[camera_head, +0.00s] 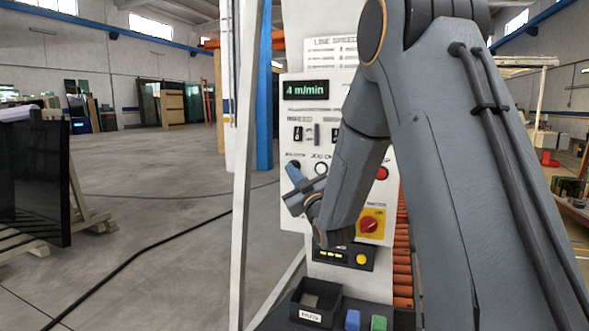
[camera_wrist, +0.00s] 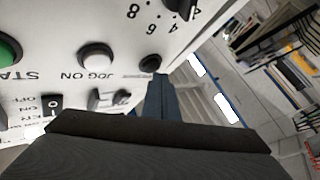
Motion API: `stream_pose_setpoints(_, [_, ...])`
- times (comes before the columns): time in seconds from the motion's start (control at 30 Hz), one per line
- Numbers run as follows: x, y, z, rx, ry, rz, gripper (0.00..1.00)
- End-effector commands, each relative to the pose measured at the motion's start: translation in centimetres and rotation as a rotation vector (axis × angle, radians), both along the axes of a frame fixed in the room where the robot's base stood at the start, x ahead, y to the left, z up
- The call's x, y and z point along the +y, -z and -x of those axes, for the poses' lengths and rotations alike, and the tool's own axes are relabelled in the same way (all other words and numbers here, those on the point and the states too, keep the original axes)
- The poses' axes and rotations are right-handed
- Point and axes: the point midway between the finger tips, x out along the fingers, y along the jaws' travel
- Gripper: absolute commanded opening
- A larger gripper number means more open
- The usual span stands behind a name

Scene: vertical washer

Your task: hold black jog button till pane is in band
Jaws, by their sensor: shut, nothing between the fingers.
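The white control panel (camera_head: 318,130) stands in front of me, its display reading 4 m/min. A small round black button (camera_wrist: 150,62) sits near the panel's edge in the wrist view. A white button (camera_wrist: 97,55) with the label JOG ON is beside it. My gripper (camera_wrist: 158,76) is shut and empty, its tip close to the black button. I cannot tell whether they touch. In the head view my gripper (camera_head: 292,172) is at the panel's left edge, partly covering that area. I cannot tell which pane the task means; no band is recognisable.
A green button (camera_wrist: 6,50) is further along the panel. The head view shows a red button (camera_head: 382,173), a red rotary switch (camera_head: 369,225) on yellow and a black tray (camera_head: 314,303) below. A dark glass sheet (camera_head: 36,180) stands at left. The middle floor is open.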

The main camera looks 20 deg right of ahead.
Motion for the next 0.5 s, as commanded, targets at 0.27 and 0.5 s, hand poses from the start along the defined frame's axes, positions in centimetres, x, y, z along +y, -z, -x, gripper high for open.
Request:
stream_pose_setpoints(0.27, [0.52, 0.06, 0.66, 0.000, -0.001, 0.000, 0.00])
stream_pose_setpoints(0.5, [0.61, 0.05, 0.76, 0.001, -0.002, 0.001, 0.00])
